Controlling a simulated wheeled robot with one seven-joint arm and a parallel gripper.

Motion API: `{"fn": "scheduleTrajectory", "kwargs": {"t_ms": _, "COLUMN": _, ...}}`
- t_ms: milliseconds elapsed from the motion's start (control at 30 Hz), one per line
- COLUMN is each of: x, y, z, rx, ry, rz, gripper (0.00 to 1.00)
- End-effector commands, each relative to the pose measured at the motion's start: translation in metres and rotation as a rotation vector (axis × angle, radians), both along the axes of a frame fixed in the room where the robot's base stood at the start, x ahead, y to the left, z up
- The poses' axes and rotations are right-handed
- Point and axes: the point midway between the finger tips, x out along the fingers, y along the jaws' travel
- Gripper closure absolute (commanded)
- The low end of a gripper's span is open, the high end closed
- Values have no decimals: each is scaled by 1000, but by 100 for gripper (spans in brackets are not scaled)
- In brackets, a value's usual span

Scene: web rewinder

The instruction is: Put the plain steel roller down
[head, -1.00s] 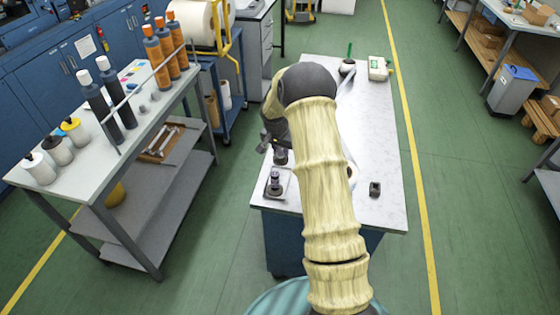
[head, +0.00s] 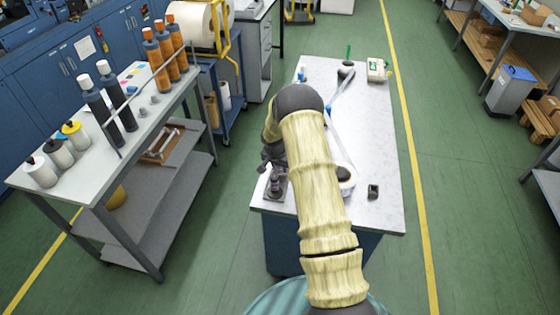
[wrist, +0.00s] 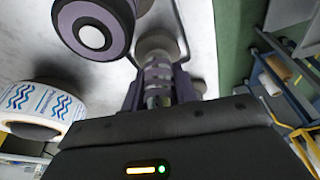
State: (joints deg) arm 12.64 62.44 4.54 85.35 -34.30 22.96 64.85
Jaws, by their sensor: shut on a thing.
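My gripper (wrist: 160,97) is shut on a grey, ringed, cylinder-like piece (wrist: 157,72), seen between its jaws in the wrist view. It appears to be the plain steel roller; its far end is partly hidden. In the head view my gripper (head: 268,163) is over the near left corner of the white bench top (head: 372,140). Below it an upright dark piece (head: 276,187) stands on a small plate at that corner. In the wrist view a round purple-grey part with a white centre (wrist: 92,37) is close beside the held piece. I cannot tell whether anything touches.
A roll of blue-printed web (wrist: 40,103) is left in the wrist view. A small dark block (head: 373,191) sits on the bench's right side, a pale green-marked device (head: 377,70) at its far end. A grey cart (head: 75,180) with bottles stands left, across an open floor gap.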

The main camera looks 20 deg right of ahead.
Motion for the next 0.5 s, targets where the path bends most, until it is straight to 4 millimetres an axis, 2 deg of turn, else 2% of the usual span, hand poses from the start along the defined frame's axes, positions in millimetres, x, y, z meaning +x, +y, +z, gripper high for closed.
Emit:
{"fn": "scheduleTrajectory", "kwargs": {"t_ms": 400, "x": 3, "y": 0, "z": -5, "rx": -1, "ry": -7, "rz": 0, "gripper": 100}}
{"fn": "scheduleTrajectory", "kwargs": {"t_ms": 433, "x": 0, "y": 0, "z": -9, "rx": 0, "ry": -2, "rz": -1, "gripper": 70}}
{"fn": "scheduleTrajectory", "kwargs": {"t_ms": 500, "x": 0, "y": 0, "z": -9, "rx": 0, "ry": -2, "rz": -1, "gripper": 56}}
